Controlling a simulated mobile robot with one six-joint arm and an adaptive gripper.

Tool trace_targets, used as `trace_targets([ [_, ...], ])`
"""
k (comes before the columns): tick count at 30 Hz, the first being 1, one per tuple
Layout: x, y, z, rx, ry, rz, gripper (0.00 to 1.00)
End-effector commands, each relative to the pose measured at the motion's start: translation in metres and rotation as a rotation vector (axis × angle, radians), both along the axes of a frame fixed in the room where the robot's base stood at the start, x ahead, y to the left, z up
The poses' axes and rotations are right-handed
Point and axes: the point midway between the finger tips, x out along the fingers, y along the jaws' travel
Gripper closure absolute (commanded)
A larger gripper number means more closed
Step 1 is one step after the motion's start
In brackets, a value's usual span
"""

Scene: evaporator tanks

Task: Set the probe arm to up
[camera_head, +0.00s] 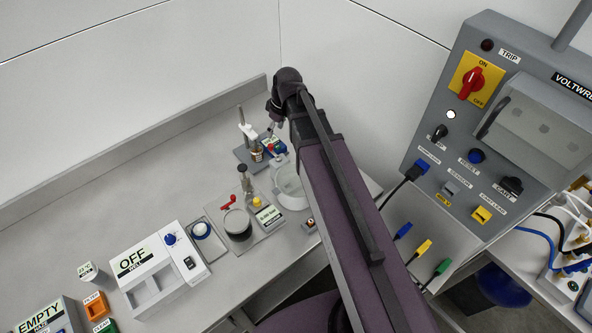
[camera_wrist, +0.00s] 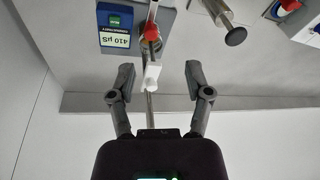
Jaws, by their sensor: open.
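The probe stand (camera_head: 247,133) stands on a blue-grey base plate at the back of the bench. It has a thin upright rod and a white clamp piece. In the wrist view the white piece (camera_wrist: 152,76) sits on the metal rod, with a red part (camera_wrist: 151,33) beyond it. My gripper (camera_wrist: 159,78) is open, with one finger on each side of the white piece and gaps on both sides.
A glass vessel (camera_head: 290,184) stands close under my arm. A round dark pot (camera_head: 238,224) and a white OFF well unit (camera_head: 155,268) are nearer the front left. A grey control panel (camera_head: 480,130) stands at right. A low ledge runs along the bench's back edge.

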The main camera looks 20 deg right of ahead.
Motion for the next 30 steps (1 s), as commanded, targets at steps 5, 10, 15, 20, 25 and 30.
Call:
trace_targets([
  [5,-0.023,-0.005,-0.014,-0.027,0.036,-0.109,0.35],
  [10,-0.042,-0.01,-0.024,-0.053,0.068,-0.219,0.35],
  [15,-0.061,-0.015,-0.034,-0.081,0.095,-0.327,0.35],
  [20,-0.079,-0.02,-0.044,-0.108,0.117,-0.432,0.35],
  [25,-0.097,-0.025,-0.053,-0.136,0.135,-0.54,0.35],
  [30,-0.111,-0.029,-0.059,-0.158,0.147,-0.626,0.35],
])
